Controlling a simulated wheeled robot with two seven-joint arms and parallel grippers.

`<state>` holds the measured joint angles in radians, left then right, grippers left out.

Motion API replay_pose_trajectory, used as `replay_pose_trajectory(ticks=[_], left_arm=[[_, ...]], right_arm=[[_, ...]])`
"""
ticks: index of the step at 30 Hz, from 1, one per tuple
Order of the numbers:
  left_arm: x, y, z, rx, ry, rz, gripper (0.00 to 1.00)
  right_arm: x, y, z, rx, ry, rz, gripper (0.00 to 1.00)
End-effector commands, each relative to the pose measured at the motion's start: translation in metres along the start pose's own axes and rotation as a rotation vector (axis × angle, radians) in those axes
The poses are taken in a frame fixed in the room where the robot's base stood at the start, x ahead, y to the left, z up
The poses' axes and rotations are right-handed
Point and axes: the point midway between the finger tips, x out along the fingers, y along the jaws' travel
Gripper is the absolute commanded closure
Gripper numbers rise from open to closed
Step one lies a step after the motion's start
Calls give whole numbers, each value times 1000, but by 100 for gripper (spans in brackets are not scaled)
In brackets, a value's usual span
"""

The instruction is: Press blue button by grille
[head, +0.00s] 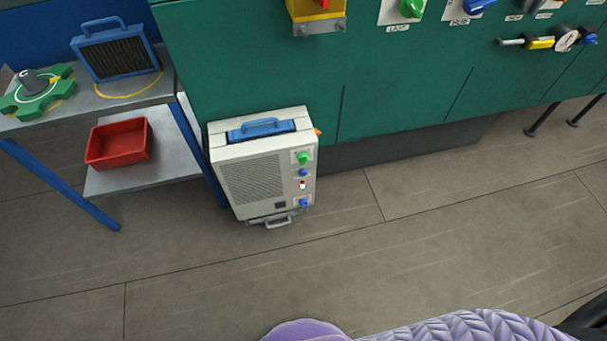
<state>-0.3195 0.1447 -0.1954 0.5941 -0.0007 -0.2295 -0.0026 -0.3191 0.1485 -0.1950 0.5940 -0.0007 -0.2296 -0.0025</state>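A cream box (213,150) stands on the floor against the green cabinet, with a grey grille (252,178) on its front. Right of the grille is a column of controls: a green knob (302,158) at the top, a blue button or knob (303,172) below it, a small red and white part (302,185), and a lower blue button or knob (304,203). Whether either blue control is pressed cannot be told. Neither of my grippers is in view.
A table with blue legs (62,187) stands at left, holding a blue-framed dark panel (116,55) and a green part (40,95). A red bin (119,145) sits on its lower shelf. The green cabinet (260,60) fills the back. Floor (230,275) before the box is clear.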

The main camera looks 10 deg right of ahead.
Motion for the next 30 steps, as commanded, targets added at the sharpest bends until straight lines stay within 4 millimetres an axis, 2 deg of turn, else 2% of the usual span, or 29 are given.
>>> replay_pose_trajectory(ticks=[1,3,30], left_arm=[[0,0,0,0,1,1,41],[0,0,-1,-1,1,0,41],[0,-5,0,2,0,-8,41]], right_arm=[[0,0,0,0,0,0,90],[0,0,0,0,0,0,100],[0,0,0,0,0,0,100]])
